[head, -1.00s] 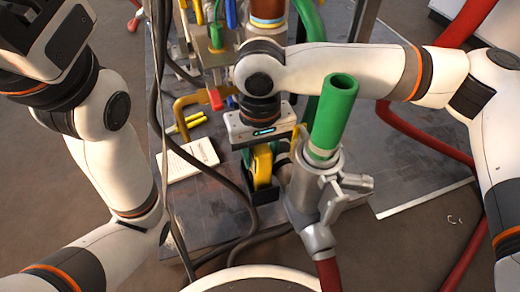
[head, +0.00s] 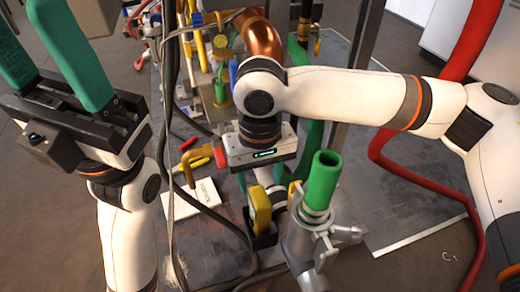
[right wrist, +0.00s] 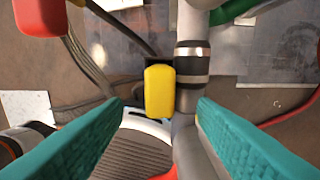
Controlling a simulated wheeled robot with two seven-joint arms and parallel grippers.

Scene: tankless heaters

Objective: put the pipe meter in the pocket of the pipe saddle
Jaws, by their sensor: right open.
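The yellow pipe meter (head: 261,208) stands upright at the dark pocket of the pipe saddle (head: 264,241), beside the grey pipe. Its lower end appears to be inside the pocket, though how deep is hidden. In the right wrist view the yellow meter (right wrist: 159,90) lies between and beyond my fingers, with the black pocket rim (right wrist: 157,64) behind it. My right gripper (head: 260,184) is open and empty above the meter, its teal fingers apart from it in the wrist view (right wrist: 160,115). My left gripper (head: 36,25) is open and empty at the upper left.
A grey pipe fitting with a green pipe (head: 323,182) stands close right of the meter. Dark cables (head: 170,150) hang to the left. A white card (head: 197,199) lies on the plate. Red hose (head: 425,178) curves at the right. Pipes and valves crowd behind.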

